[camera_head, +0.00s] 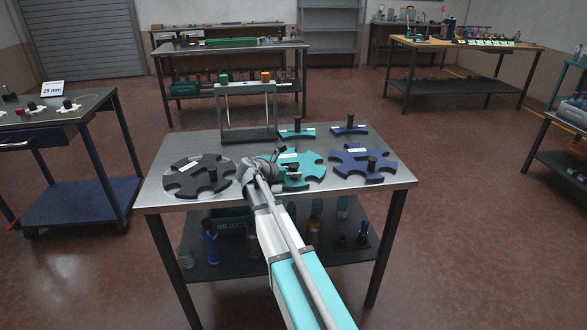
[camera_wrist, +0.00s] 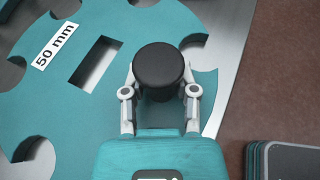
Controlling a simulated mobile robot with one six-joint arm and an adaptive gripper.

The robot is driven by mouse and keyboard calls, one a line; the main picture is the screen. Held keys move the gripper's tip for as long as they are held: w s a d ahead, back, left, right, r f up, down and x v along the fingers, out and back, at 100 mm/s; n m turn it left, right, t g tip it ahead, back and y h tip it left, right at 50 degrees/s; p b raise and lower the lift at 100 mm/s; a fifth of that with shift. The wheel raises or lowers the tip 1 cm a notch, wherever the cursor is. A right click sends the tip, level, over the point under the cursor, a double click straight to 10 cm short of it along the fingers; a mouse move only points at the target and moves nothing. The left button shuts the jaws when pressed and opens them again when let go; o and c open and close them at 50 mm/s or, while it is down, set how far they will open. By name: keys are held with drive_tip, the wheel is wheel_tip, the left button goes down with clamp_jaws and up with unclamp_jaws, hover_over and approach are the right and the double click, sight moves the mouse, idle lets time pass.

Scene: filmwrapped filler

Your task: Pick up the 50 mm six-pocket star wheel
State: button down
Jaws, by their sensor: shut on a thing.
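The teal star wheel (camera_head: 312,169) lies on the steel table between a dark grey wheel and a blue wheel. In the wrist view the teal wheel (camera_wrist: 110,95) carries a white label reading "50 mm" and has a rectangular slot and rounded pockets along its edge. A black round knob (camera_wrist: 158,66) stands on it. My gripper (camera_wrist: 158,92) has its two fingers closed on either side of this knob. In the head view my gripper (camera_head: 285,168) is at the wheel, and my arm covers part of it. Whether the wheel touches the table is hard to tell.
The dark grey wheel (camera_head: 198,177) lies left and the blue wheel (camera_head: 362,164) right on the steel table (camera_head: 400,178). Behind are a stand with two posts (camera_head: 248,134), a small teal piece (camera_head: 297,132) and a small blue piece (camera_head: 349,129). Bottles stand on the lower shelf.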

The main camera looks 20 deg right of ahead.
drive_tip(key=shift+r, duration=0.15)
wheel_tip(320, 180, up, 2)
drive_tip(key=shift+p, duration=1.2)
drive_tip(key=s+d+r+p, duration=0.3)
drive_tip(key=s+r+p, duration=0.7)
drive_tip(key=s, duration=0.3)
drive_tip(key=shift+s+d+r+p, duration=0.25)
drive_tip(key=shift+d+r+p, duration=0.05)
drive_tip(key=shift+d+r, duration=0.1)
